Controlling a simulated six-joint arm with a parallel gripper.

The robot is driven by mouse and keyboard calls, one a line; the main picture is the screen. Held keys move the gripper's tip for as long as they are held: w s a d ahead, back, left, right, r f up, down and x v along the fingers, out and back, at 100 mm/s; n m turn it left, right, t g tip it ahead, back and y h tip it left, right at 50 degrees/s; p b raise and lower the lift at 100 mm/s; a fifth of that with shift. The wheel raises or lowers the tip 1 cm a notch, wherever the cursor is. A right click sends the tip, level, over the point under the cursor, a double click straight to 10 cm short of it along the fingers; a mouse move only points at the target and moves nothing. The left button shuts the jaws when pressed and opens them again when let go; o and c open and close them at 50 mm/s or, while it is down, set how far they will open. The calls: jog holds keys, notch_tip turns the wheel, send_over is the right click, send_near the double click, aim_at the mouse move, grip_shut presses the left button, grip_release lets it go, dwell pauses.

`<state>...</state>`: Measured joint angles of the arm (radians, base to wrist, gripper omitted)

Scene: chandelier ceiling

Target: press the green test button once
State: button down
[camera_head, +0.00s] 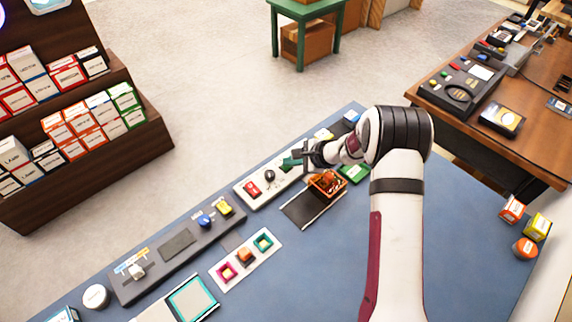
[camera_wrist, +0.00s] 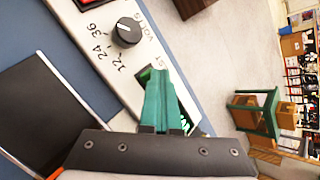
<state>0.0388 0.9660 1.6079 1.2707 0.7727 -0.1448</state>
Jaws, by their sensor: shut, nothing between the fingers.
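A white panel (camera_head: 244,194) lies on the blue bench and carries a red switch and a black knob (camera_head: 270,176). In the wrist view the knob (camera_wrist: 127,32) is marked 12, 24 and 36. Below its scale, a dark-framed area with bright green parts (camera_wrist: 145,75) shows beside my fingers; I cannot tell how much of it is the green test button, as the fingers cover most of it. My gripper (camera_wrist: 158,75) has teal fingers, shut together and empty, over this area. In the head view the gripper (camera_head: 287,162) is at the panel's right part; contact cannot be told.
A tray of orange-red items (camera_head: 327,184) and a dark mat (camera_head: 312,209) sit close to the panel. A grey panel (camera_head: 178,245) with blue and yellow controls lies to the left. Small boxes (camera_head: 512,209) stand at the right.

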aim_at(290, 169)
jog(key=shift+r, duration=0.85)
jog(key=shift+r, duration=2.5)
